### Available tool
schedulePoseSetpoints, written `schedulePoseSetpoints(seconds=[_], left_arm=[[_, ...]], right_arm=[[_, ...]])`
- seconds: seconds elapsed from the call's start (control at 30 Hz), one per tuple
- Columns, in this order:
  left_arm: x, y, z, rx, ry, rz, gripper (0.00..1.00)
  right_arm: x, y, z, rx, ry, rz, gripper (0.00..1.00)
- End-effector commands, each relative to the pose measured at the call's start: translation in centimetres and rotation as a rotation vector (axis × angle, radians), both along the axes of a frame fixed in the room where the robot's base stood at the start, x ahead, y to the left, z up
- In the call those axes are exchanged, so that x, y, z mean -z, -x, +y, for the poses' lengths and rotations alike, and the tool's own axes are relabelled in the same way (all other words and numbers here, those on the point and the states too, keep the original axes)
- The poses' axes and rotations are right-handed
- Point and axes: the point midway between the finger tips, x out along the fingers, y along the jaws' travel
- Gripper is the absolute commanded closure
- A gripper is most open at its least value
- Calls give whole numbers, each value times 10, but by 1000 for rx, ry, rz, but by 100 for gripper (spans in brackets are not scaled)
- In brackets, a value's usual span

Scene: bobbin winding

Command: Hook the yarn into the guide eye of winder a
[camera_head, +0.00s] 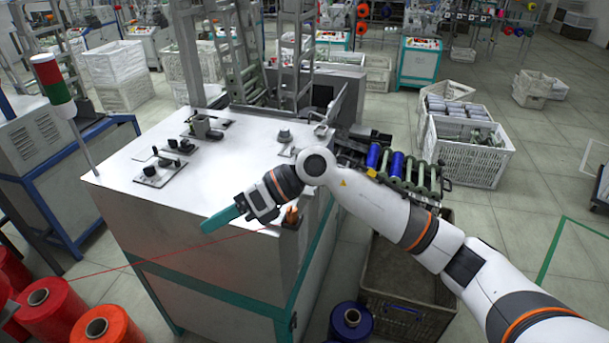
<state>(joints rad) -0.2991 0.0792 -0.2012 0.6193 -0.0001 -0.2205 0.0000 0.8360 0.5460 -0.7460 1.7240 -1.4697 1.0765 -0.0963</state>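A white winder cabinet (190,262) with teal trim stands in the middle; no letter on it is readable. A thin red yarn (150,258) runs from the lower left, up across the cabinet's front, to near its front right top corner. A small orange and dark fitting (291,216) is at that corner. I cannot make out the guide eye or whether the yarn is in it. My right gripper (240,210) is over the cabinet top near that corner, with a teal piece pointing left from it. Its finger opening cannot be told. My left gripper is not in view.
Red and orange yarn cones (107,326) stand at lower left. A blue cone (351,321) and a dark crate (400,315) are below my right arm. Blue and green bobbins (397,164) sit in a rack behind the arm. A signal pole (52,80) rises at left.

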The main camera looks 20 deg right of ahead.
Motion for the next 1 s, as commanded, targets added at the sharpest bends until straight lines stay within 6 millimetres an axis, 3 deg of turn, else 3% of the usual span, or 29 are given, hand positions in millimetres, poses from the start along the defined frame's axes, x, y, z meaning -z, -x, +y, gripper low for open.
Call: schedulePoseSetpoints(seconds=[0.1,0.2,0.3,0.4,0.67,1.0], left_arm=[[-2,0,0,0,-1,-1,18],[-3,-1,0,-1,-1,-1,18],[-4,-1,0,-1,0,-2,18],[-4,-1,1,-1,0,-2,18],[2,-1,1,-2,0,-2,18],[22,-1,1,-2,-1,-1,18]], right_arm=[[11,-25,-59,-22,390,-75,62],[9,-40,-109,-5,641,-84,62],[2,-47,-147,22,810,-73,62],[-3,-49,-167,37,897,-58,62],[5,-51,-173,43,930,-51,62],[42,-56,-165,41,926,-52,62]])
